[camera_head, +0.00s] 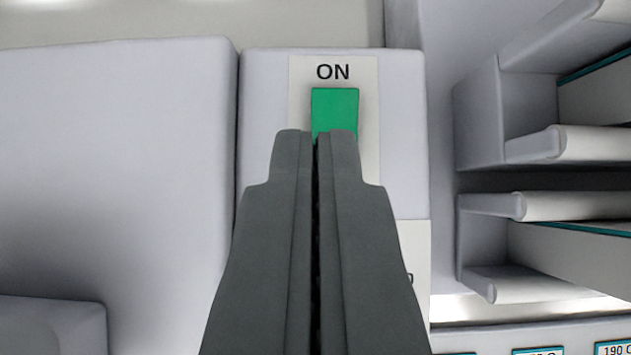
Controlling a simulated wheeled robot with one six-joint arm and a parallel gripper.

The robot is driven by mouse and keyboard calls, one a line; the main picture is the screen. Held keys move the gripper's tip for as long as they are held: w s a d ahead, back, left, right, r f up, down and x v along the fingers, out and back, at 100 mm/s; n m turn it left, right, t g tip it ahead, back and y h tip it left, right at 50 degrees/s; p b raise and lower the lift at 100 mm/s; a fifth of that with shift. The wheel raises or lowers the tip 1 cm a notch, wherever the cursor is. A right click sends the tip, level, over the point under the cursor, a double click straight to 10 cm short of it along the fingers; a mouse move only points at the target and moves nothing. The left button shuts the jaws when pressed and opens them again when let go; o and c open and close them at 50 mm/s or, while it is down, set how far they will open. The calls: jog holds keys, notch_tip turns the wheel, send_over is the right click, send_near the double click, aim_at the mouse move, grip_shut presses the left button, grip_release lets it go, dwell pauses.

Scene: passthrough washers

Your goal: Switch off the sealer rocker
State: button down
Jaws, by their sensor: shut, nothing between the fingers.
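The green sealer rocker (335,104) sits on a pale plate (369,110) marked "ON" above it. The plate is on the front of a light grey housing (405,150). My gripper (316,136) is shut and empty, its fingers side by side, pointing at the rocker. The fingertips cover the lower part of the rocker in the picture. I cannot tell whether they touch it. The part of the plate below the rocker is hidden behind my fingers.
A large light grey panel (120,150) stands to the left. At the right are shelf-like slots with rounded lips (565,144). Another pale label (415,260), mostly hidden by my gripper, is lower on the housing. Small labels (612,347) show at the bottom right.

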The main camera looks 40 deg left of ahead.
jog(key=s+d+f+v, duration=0.1)
jog(key=v, duration=0.9)
jog(key=shift+s, duration=0.2)
jog(key=shift+s+d, duration=0.1)
jog(key=s+d+f+m+t+h, duration=0.2)
jog(key=s+d+t, duration=0.3)
jog(key=s, duration=0.7)
jog(key=s+d+f+m+t+h, duration=0.2)
jog(key=s+d+m+t, duration=0.2)
jog(key=s+d, duration=0.6)
jog(key=s+t, duration=0.1)
jog(key=s, duration=0.2)
jog(key=shift+s+d+f+m+h, duration=0.2)
jog(key=shift+s+f+m+h, duration=0.1)
jog(key=shift+m, duration=0.1)
